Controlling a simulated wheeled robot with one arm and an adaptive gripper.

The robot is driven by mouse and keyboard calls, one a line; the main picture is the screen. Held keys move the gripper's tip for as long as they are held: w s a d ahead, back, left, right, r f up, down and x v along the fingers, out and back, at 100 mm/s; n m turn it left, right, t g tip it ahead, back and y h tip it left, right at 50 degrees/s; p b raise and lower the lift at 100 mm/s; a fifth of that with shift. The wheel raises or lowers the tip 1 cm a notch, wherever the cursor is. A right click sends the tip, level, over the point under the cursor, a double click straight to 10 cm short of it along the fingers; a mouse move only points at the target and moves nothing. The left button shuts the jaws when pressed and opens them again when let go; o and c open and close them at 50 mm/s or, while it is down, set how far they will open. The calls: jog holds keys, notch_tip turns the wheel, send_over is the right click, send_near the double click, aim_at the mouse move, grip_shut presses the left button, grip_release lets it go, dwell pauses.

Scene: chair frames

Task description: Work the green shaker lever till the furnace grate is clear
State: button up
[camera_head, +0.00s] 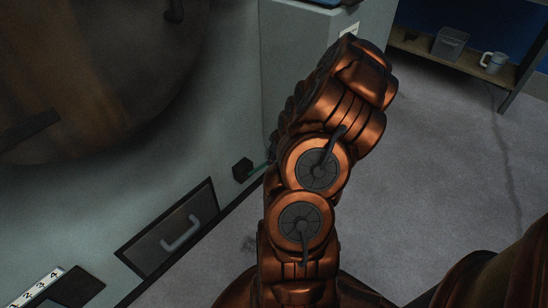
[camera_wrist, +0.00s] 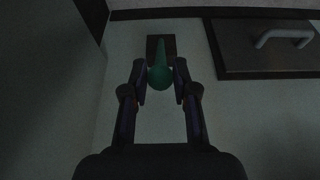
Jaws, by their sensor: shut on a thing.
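The green shaker lever (camera_wrist: 159,74) sticks out of a dark square mount on the pale furnace wall in the wrist view. My gripper (camera_wrist: 160,76) is shut on the lever, with one finger on each side near its rounded end. In the head view only a thin bit of the green lever (camera_head: 260,166) shows beside its black mount (camera_head: 242,169); my copper arm hides the rest and the gripper. The grate inside the furnace is not visible in either view.
A dark drawer with a grey handle (camera_head: 181,234) sits low on the furnace front. A numbered strip (camera_head: 36,289) is at lower left. Grey floor to the right is open.

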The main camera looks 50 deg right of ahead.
jog(key=w+r+p, duration=0.2)
jog(key=w+r, duration=0.2)
jog(key=w, duration=0.5)
jog(key=shift+d, duration=0.15)
jog(key=shift+f, duration=0.1)
jog(key=w, duration=0.4)
jog(key=shift+w+r, duration=0.2)
jog(key=shift+r, duration=0.05)
dwell(0.4)
